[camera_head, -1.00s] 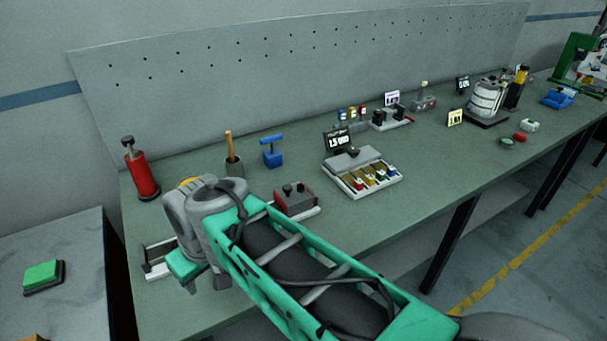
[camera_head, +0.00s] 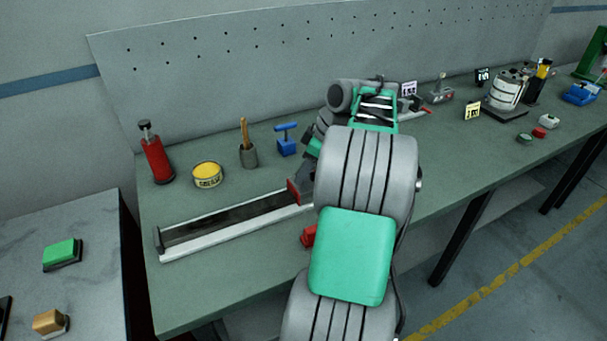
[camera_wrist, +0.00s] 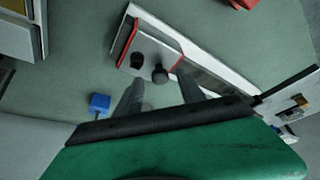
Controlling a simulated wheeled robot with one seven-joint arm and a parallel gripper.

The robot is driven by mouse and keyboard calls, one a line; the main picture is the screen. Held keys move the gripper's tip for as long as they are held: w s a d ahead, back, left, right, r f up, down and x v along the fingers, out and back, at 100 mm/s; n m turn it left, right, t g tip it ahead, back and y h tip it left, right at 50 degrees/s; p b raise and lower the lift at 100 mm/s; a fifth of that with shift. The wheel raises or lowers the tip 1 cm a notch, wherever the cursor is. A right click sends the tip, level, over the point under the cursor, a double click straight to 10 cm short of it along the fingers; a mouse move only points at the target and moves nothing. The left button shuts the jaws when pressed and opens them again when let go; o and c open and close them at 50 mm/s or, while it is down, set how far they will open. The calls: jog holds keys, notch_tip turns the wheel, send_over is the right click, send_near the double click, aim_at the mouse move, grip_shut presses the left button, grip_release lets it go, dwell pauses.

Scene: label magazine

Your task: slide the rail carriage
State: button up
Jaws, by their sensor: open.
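The rail carriage (camera_wrist: 150,52), a grey block with red edges, sits on the pale rail (camera_wrist: 215,78) in the wrist view. It carries a round dark knob (camera_wrist: 160,74) and a smaller black knob (camera_wrist: 137,61). My gripper (camera_wrist: 158,80) is open over it. The round knob appears between the two fingertips; I cannot tell whether they touch it or how high they are. In the head view only a red edge of the carriage (camera_head: 299,191) shows at the right part of the rail (camera_head: 225,229). My arm hides the remainder and my gripper.
A blue T-handled block (camera_head: 286,140), a grey cup with a wooden handle (camera_head: 248,156), a yellow tin (camera_head: 207,175) and a red cylinder (camera_head: 156,158) stand behind the rail. A label tray (camera_wrist: 18,40) lies beside the carriage. A red object (camera_head: 308,236) lies in front.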

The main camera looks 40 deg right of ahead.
jog(key=shift+w+a+f, duration=0.15)
jog(key=shift+w+f, duration=0.05)
jog(key=shift+f, duration=0.25)
grip_shut()
dwell(1.1)
